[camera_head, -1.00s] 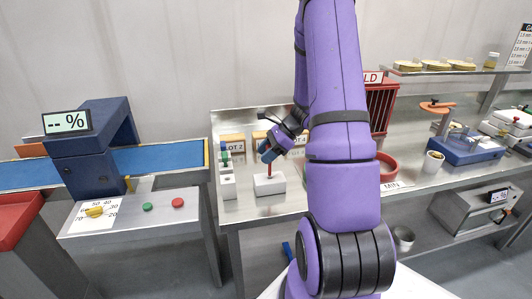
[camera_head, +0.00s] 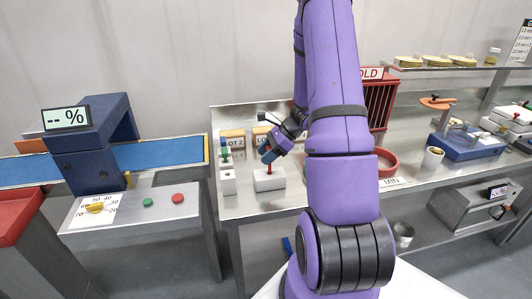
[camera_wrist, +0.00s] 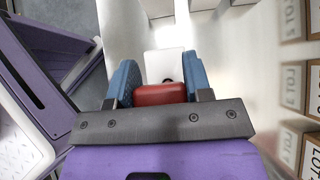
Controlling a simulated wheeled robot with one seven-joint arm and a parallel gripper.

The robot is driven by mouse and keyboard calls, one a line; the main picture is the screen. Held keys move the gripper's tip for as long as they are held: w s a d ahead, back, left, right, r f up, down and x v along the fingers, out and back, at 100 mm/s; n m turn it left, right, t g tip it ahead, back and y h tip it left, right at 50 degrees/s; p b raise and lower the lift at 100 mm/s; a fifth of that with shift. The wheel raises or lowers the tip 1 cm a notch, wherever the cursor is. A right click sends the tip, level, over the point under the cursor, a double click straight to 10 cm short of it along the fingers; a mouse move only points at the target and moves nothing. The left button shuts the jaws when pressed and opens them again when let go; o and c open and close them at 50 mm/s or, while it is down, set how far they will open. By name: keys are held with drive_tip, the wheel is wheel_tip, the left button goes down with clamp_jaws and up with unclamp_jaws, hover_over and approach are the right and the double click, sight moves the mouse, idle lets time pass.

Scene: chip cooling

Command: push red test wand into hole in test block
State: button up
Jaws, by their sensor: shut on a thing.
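The red test wand (camera_head: 269,170) is upright over the white test block (camera_head: 269,182), its lower end at the block's top. My gripper (camera_head: 267,156) is shut on the wand's upper part, just above the block. In the wrist view, the red handle (camera_wrist: 160,95) sits between my blue fingertips, with the white block (camera_wrist: 164,63) beyond it. A dark spot shows on the block beside the handle. The hole is mostly hidden, and I cannot tell how deep the wand sits.
A white block (camera_head: 228,183) with a green-handled wand (camera_head: 225,154) stands to the left. Boxes marked LOT (camera_head: 232,138) stand behind. A red ring-shaped container (camera_head: 387,163) is on the bench to the right. Bare steel lies in front of the block.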

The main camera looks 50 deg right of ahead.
sight(266, 173)
drive_tip(key=shift+f, duration=1.65)
drive_tip(key=o, duration=0.9)
drive_tip(key=shift+o, duration=0.2)
drive_tip(key=v, duration=1.1)
